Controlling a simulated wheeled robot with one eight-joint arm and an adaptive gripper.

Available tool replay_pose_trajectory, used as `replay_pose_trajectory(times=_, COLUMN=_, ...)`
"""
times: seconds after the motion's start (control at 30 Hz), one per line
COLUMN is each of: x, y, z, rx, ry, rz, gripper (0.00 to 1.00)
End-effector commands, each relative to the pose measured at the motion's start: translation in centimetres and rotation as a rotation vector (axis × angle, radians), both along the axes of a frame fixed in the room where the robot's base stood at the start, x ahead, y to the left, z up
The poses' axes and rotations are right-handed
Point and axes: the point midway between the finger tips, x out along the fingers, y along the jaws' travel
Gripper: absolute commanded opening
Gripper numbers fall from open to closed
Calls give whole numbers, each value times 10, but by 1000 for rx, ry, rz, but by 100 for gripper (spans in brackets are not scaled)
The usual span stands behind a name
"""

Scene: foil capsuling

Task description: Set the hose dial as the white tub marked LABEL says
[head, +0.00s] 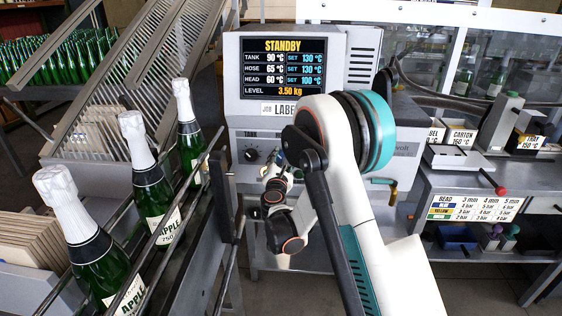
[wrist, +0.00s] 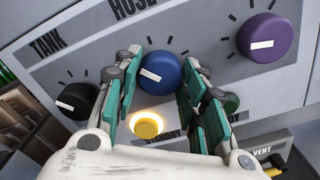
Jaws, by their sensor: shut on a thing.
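The blue hose dial (wrist: 163,72) sits on the grey panel below the word HOSE in the wrist view. Its white mark lies toward the left of its face. My gripper (wrist: 160,84) is shut on this dial, with a teal-padded finger on each side. In the head view the arm hides the dial. The display (head: 284,67) reads STANDBY, with HOSE 65 °C and SET 130 °C.
A black tank dial (wrist: 78,101) is left of the gripper and a purple dial (wrist: 264,37) right. A lit yellow button (wrist: 147,124) is just below. Green bottles (head: 153,190) stand in a rack at left.

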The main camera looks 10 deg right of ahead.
Motion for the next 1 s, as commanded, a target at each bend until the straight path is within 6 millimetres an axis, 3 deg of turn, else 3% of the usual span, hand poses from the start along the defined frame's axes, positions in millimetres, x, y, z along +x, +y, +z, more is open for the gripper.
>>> replay_pose_trajectory(times=0.47, x=0, y=0, z=0, rx=12, ry=-4, rz=0, gripper=15)
replay_pose_trajectory(times=0.5, x=0, y=0, z=0, rx=12, ry=-4, rz=0, gripper=47)
replay_pose_trajectory(times=0.57, x=0, y=0, z=0, rx=12, ry=-4, rz=0, gripper=59)
replay_pose_trajectory(times=1.0, x=-7, y=3, z=0, rx=12, ry=-4, rz=0, gripper=59)
